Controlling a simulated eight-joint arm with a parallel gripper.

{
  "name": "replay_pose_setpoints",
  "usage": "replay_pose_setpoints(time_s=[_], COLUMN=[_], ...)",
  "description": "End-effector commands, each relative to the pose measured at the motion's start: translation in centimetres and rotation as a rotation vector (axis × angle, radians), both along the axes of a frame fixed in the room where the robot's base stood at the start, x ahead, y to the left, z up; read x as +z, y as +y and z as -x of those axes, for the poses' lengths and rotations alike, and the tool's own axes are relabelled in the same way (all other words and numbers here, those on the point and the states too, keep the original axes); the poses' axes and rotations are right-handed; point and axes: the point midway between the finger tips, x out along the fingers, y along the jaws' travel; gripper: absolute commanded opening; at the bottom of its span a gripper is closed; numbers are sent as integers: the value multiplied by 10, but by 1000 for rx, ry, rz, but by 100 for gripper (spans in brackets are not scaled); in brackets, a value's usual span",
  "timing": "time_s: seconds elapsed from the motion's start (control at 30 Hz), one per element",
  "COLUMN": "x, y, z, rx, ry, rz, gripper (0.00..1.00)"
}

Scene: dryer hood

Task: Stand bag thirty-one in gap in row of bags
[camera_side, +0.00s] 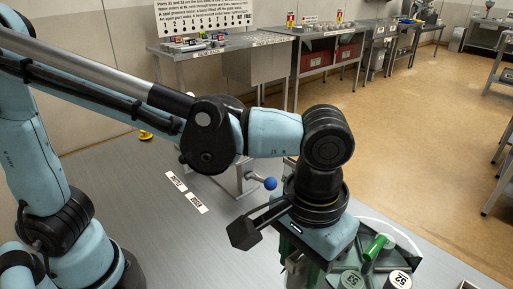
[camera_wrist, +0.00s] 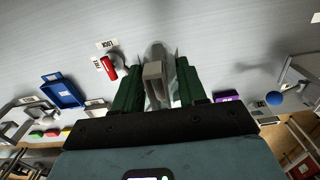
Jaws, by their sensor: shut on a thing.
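My gripper (camera_wrist: 157,82) points down, with a green finger on each side of a pale grey thing (camera_wrist: 153,76), and it is shut on it. This thing looks like a bag with a see-through part behind it, but I cannot read a number on it. In the side view my gripper (camera_side: 299,262) hangs over the left part of a round tray (camera_side: 415,246), and my wrist hides most of what it holds. Round grey tops (camera_side: 398,280) marked with numbers stand in the tray. I cannot make out a row of bags or a gap.
A green cylinder (camera_side: 375,247) lies tilted in the tray. A blue ball knob (camera_side: 270,183) on a metal stand is close behind my wrist. In the wrist view a red handle (camera_wrist: 108,67) and a blue bin (camera_wrist: 62,92) are at left. The grey tabletop (camera_side: 150,215) is mostly clear.

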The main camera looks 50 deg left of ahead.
Motion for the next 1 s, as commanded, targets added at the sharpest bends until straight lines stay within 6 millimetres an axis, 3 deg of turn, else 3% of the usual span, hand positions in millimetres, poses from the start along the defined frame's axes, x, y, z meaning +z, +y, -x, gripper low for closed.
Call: replay_pose_setpoints(time_s=[0.03,0.27,0.5,0.7,0.9,1.0], x=[2,5,2,-6,-14,-16], y=[8,58,144,230,303,325], z=[-24,-118,-200,-245,-265,-269], rx=[94,497,909,1229,1469,1541], ry=[0,-1,-1,-1,-2,-2], rz=[0,0,0,1,1,1], gripper=[7,7,7,7,7,7])
